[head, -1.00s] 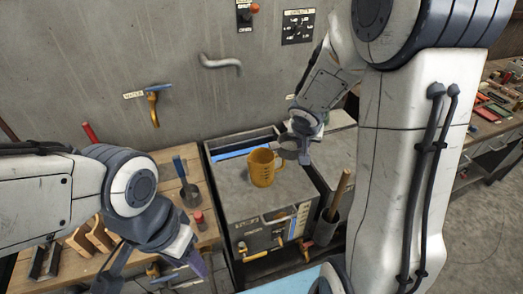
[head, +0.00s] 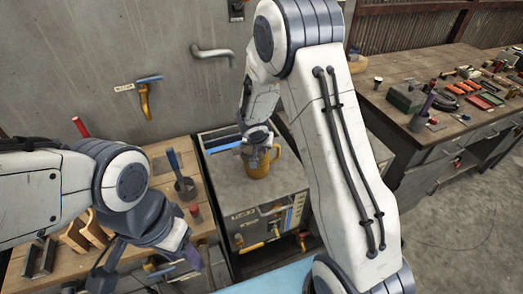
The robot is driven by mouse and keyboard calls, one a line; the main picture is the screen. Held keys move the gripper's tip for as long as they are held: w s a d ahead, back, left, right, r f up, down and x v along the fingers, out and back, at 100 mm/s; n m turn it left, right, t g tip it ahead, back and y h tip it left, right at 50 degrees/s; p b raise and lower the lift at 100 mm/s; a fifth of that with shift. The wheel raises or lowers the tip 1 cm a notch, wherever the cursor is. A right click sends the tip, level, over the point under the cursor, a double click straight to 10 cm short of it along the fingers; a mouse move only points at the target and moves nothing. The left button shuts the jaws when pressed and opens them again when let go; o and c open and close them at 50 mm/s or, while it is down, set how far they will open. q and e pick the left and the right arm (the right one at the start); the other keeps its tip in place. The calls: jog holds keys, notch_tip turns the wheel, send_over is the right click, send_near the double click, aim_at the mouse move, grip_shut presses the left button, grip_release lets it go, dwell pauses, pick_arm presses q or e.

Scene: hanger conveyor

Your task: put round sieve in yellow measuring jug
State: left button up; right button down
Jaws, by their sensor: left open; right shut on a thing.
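The yellow measuring jug (head: 257,169) stands upright on the grey cabinet top, its handle to the right. My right gripper (head: 256,153) is over the jug's mouth and hides part of its rim. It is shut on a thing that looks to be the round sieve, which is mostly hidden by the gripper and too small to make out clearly. I cannot tell whether the sieve touches the jug. My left gripper (head: 190,258) is open and empty, low in front of the wooden bench, away from the jug.
The grey cabinet (head: 226,188) has taps on its front. The wooden bench (head: 160,165) at left holds a blue-handled tool (head: 181,177), a red-capped item (head: 195,212) and wooden blocks. A cluttered workbench (head: 400,65) stands at right.

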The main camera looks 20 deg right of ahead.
jog(key=shift+f, duration=0.15)
jog(key=shift+f, duration=0.1)
jog(key=c, duration=1)
grip_release()
jog(key=shift+o, duration=0.2)
jog(key=shift+s+a+r, duration=0.1)
jog(key=shift+r, duration=0.45)
jog(key=v, duration=1.1)
jog(key=s+a+r+n+g+y, duration=0.1)
jog(key=s+a+n, duration=0.3)
jog(key=s, duration=0.5)
jog(key=s+a+r+n+g+y, duration=0.1)
jog(key=s+a+n, duration=0.4)
jog(key=s, duration=0.5)
jog(key=s+a+r+n+g+y, duration=0.2)
jog(key=s+a+r+n+g, duration=0.1)
jog(key=s, duration=0.6)
jog(key=shift+s+a+n+p, duration=0.25)
jog(key=shift+a+n+p, duration=0.2)
jog(key=shift+a+n, duration=0.4)
